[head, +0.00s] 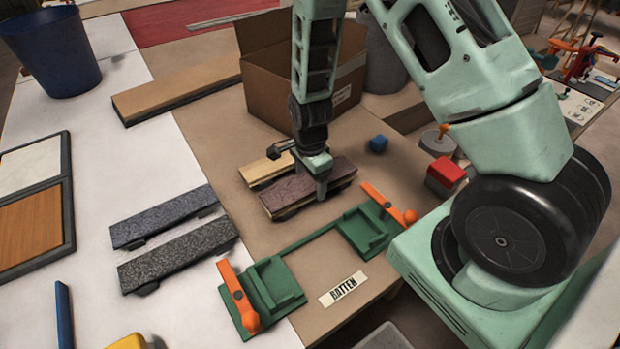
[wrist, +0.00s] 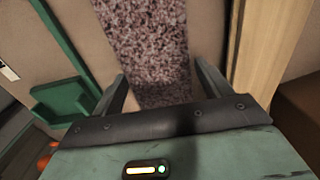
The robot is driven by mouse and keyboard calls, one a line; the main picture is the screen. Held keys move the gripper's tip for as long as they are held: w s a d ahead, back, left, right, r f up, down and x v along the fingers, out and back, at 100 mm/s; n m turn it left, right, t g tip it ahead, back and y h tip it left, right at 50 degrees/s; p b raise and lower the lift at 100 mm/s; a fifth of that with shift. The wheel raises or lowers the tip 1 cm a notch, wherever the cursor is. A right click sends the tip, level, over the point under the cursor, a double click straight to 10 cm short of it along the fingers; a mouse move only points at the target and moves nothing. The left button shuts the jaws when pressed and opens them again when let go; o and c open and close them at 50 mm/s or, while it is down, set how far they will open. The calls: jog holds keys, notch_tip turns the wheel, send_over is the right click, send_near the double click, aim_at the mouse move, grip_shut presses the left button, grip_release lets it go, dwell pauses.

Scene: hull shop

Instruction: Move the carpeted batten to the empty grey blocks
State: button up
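The purple-brown speckled carpeted batten (head: 283,203) lies in the middle of the bench, beside a pale wood batten (head: 262,171). It seems raised on dark supports, mostly hidden. My gripper (head: 310,172) is low over it. In the wrist view, the carpeted batten (wrist: 150,45) runs between my fingers (wrist: 160,85), one on each side, with narrow gaps seen; they look open. I cannot make out empty grey blocks.
Two dark speckled battens (head: 163,216) (head: 178,256) lie left on small dark supports. A cardboard box (head: 262,100) stands behind my gripper. A blue cube (head: 378,144) and a red button box (head: 445,176) are to the right.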

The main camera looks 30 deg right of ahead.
jog(key=shift+o, duration=0.6)
jog(key=shift+r, duration=0.1)
notch_tip(320, 180, up, 12)
jog(key=f, duration=0.1)
jog(key=s+a+r+n+y, duration=0.1)
jog(key=s+a+r+n, duration=0.75)
jog(key=a+n, duration=0.4)
jog(key=s+a+r+n, duration=0.2)
jog(key=s+n, duration=0.4)
jog(key=s+a+r+n, duration=0.2)
jog(key=s+n, duration=0.5)
jog(key=shift+s+a, duration=0.25)
jog(key=shift+a, duration=0.1)
